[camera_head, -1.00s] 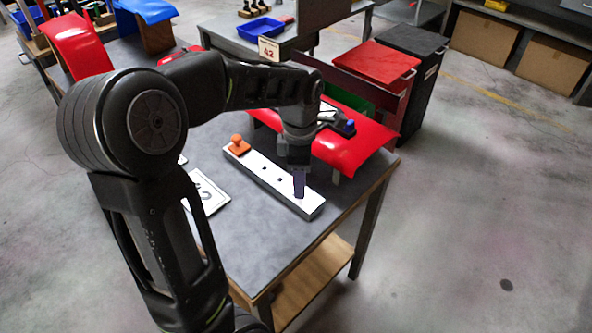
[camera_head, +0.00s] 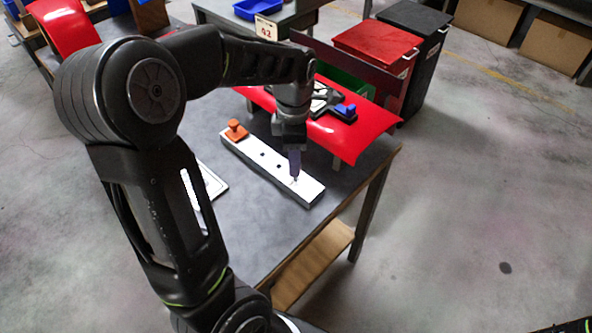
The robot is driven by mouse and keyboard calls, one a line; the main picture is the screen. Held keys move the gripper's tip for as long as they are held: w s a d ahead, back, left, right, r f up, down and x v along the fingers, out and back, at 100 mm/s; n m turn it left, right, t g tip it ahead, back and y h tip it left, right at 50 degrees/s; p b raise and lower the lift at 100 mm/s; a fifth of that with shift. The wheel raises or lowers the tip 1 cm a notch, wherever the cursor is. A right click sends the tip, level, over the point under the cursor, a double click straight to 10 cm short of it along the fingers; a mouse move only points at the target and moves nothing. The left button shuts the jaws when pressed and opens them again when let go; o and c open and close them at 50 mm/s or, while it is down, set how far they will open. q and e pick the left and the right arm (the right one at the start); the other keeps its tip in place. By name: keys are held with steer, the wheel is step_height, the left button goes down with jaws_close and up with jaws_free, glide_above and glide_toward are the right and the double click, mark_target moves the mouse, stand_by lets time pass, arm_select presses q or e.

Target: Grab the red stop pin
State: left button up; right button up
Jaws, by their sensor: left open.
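An orange-red pin (camera_head: 235,129) with a round knob and a flat base sits at the far left end of a white bar (camera_head: 254,157). The bar has small dark holes along its top and lies on the grey table (camera_head: 262,220). My left gripper (camera_head: 295,180) points down over the near right end of the bar, away from the pin. It is open, and no object shows between its fingers. Whether the fingertips touch the bar I cannot tell. My right gripper is out of view.
A red curved panel (camera_head: 345,138) stands close behind the bar, with a dark and blue item (camera_head: 345,112) on it. A white-framed plate (camera_head: 212,184) lies left of the bar, partly behind my arm. Red (camera_head: 376,42) and black (camera_head: 415,17) bins stand beyond the table.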

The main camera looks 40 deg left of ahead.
arm_select(q)
steer(key=f, duration=0.5)
steer(key=shift+w+d+f+p, duration=0.1)
steer(key=shift+w+d+p, duration=0.1)
steer(key=shift+p, duration=0.2)
steer(key=shift+c, duration=0.5)
jaws_close()
